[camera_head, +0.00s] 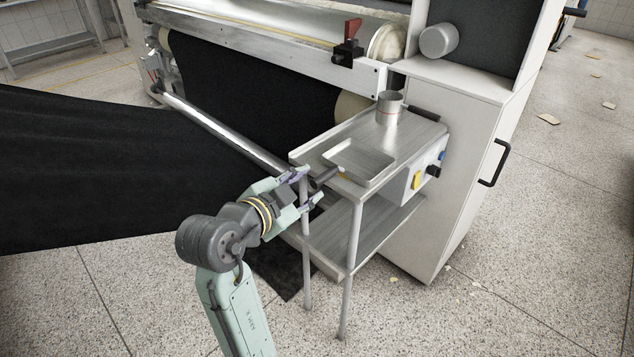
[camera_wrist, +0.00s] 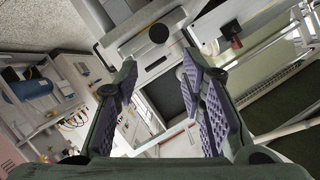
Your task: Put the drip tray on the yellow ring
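The drip tray (camera_head: 361,157) is a shallow rectangular metal tray with a dark handle (camera_head: 328,177). In the head view it rests at the front of a metal stand's top, its handle sticking out past the left edge. My gripper (camera_head: 314,185) is at the handle's outer end, one finger above and one below in the picture. Its fingers are apart; contact with the handle cannot be told. In the wrist view my gripper (camera_wrist: 160,100) is also open, with nothing clamped between the pads. A small yellow patch (camera_head: 344,176) shows by the tray's near-left edge; I cannot tell whether it is the ring.
A metal cup (camera_head: 390,108) stands behind the tray on the stand (camera_head: 432,128). The stand has a lower shelf (camera_head: 365,232) and thin legs near my arm. A white cabinet (camera_head: 465,165) is at the right, a roller machine with black sheet behind and left.

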